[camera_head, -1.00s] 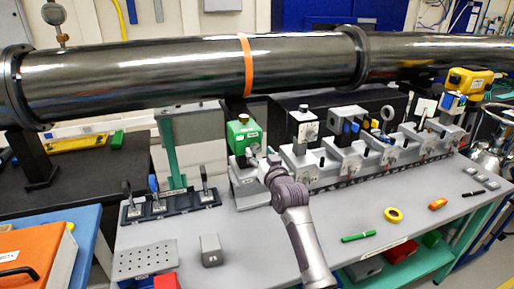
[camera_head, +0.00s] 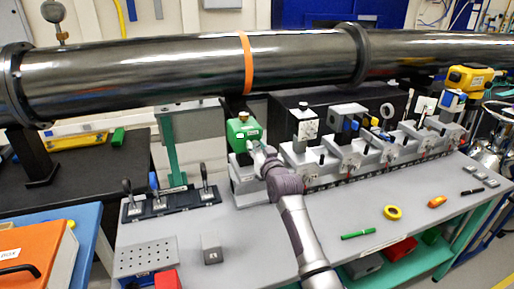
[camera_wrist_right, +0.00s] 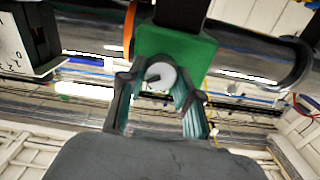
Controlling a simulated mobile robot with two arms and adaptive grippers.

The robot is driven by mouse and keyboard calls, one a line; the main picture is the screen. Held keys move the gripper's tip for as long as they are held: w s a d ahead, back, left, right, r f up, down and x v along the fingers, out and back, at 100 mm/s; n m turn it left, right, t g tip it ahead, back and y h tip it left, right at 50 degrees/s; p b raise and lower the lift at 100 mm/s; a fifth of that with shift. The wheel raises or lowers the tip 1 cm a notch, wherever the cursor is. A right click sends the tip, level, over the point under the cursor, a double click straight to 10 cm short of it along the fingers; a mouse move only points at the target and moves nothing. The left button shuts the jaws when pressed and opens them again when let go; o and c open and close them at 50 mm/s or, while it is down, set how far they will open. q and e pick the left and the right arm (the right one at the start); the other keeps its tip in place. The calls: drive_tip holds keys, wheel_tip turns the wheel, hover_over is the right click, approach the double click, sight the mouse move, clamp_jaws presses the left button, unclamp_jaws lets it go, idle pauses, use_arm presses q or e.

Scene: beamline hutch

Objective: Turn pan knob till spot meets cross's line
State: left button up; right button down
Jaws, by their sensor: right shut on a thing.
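The green box (camera_head: 243,131) stands on a grey mount at the left end of the optics row, a brass knob on top. My right gripper (camera_head: 256,150) is at its front face. In the right wrist view, a round pale knob (camera_wrist_right: 161,75) with a dark mark sits on the green box's face, between the fingers of my right gripper (camera_wrist_right: 155,88), which is shut on it. I cannot read which knob is labelled pan. I cannot make out the spot or the cross in any view. My left gripper is not in view.
A long dark pipe (camera_head: 140,75) with an orange band runs above the bench. Several optics mounts (camera_head: 345,155) stand in a row to the right. A lever panel (camera_head: 165,205) is at left.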

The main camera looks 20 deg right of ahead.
drive_tip(key=shift+r+m+p, duration=0.15)
drive_tip(key=shift+m+p, duration=0.25)
drive_tip(key=shift+m, duration=1.5)
drive_tip(key=c, duration=0.8)
unclamp_jaws()
drive_tip(key=s, duration=1.2)
drive_tip(key=shift+d, duration=0.25)
